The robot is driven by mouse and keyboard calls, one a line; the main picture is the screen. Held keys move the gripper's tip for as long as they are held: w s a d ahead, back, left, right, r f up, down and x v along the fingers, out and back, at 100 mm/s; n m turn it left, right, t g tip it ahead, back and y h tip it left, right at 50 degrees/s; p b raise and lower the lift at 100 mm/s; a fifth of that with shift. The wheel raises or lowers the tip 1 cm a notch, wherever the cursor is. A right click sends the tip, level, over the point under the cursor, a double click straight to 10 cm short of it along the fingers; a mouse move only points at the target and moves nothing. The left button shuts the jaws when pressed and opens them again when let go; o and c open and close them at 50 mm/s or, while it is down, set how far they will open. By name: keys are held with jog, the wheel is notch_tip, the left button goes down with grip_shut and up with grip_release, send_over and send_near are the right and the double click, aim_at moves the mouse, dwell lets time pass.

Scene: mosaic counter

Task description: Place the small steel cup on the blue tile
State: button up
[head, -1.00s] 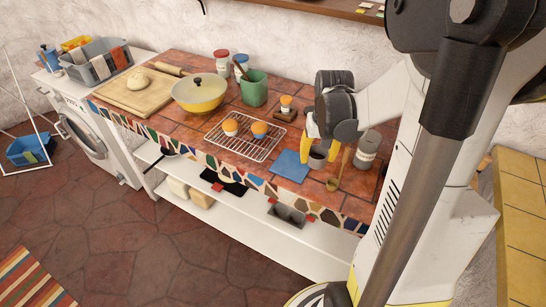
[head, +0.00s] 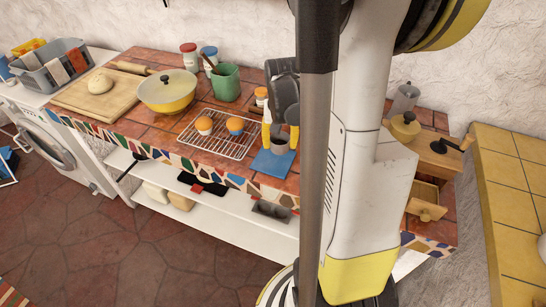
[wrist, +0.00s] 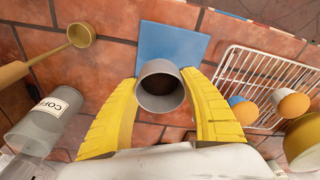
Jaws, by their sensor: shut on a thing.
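My gripper (head: 280,140), with yellow fingers, is shut on the small steel cup (head: 281,148). The cup is grey, upright and open at the top, and its inside looks dark. The flat blue tile (head: 268,165) lies on the terracotta counter near its front edge. In the head view the cup is over the tile's back right part. In the wrist view the cup (wrist: 160,88) sits between the fingertips (wrist: 164,90) and overlaps the near edge of the tile (wrist: 172,48). I cannot tell whether the cup touches the tile.
A wire rack (head: 212,138) with two orange-topped cups stands left of the tile. A yellow lidded bowl (head: 168,95) and a green pot (head: 226,82) stand farther back.

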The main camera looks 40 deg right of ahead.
aim_at(274, 159)
jog(key=shift+w+a+f, duration=0.5)
jog(key=shift+w+f, duration=0.05)
jog(key=shift+w, duration=0.15)
jog(key=shift+f+b, duration=0.95)
jog(key=shift+f, duration=1)
jog(key=shift+f, duration=0.15)
jog(key=o, duration=1.1)
jog(key=shift+o, duration=0.2)
